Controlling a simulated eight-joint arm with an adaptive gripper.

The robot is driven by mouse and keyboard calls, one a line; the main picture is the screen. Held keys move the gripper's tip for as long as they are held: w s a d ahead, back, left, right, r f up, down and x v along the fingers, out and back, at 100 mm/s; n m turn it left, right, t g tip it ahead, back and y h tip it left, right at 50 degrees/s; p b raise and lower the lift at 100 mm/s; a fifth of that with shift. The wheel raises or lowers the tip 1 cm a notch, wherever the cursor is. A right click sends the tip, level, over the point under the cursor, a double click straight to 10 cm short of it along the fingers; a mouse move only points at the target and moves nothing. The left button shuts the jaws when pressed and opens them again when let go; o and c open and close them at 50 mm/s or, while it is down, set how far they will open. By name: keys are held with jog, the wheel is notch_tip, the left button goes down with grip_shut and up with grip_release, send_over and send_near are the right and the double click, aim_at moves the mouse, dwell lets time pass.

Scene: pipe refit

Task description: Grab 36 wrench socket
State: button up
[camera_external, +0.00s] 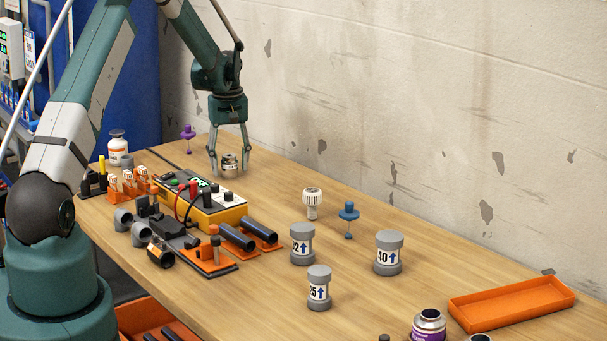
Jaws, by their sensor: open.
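My gripper (229,172) points straight down at the back of the wooden table, near the wall. I cannot make out which piece is the 36 wrench socket.
A yellow-and-black device (213,214) with red and black leads stands in front of my gripper. Grey fittings marked 32 (302,259), 25 (319,293) and 40 (388,268) stand centre right. An empty orange tray (511,303) lies far right. The wall closes off the back.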

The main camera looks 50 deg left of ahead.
aim_at(229, 155)
jog(key=c, duration=1.1)
jog(key=shift+r, duration=0.15)
notch_tip(229, 155, up, 10)
jog(key=shift+f+p, duration=0.1)
jog(key=shift+p, duration=0.4)
